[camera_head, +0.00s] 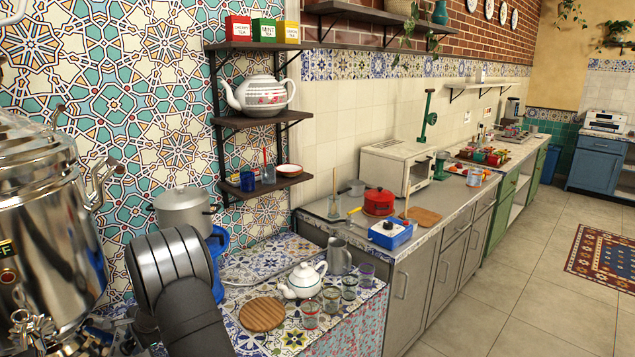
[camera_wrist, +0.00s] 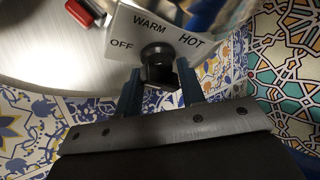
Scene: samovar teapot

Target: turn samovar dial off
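The large polished metal samovar (camera_head: 60,200) stands at the left edge in the head view. In the wrist view its white dial plate (camera_wrist: 122,45) reads OFF, WARM and HOT from left to right. The black dial knob (camera_wrist: 157,54) sits below WARM; its exact setting is hard to read. My gripper (camera_wrist: 160,76) is at the knob, with one dark finger on each side. In the head view my arm hides the gripper.
A grey pot (camera_head: 184,210) and a blue object (camera_head: 218,243) stand behind my arm. A white teapot (camera_head: 303,281), several glasses and a round wooden board (camera_head: 262,314) are on the tiled counter to the right. A red part (camera_wrist: 80,12) shows beside the dial plate.

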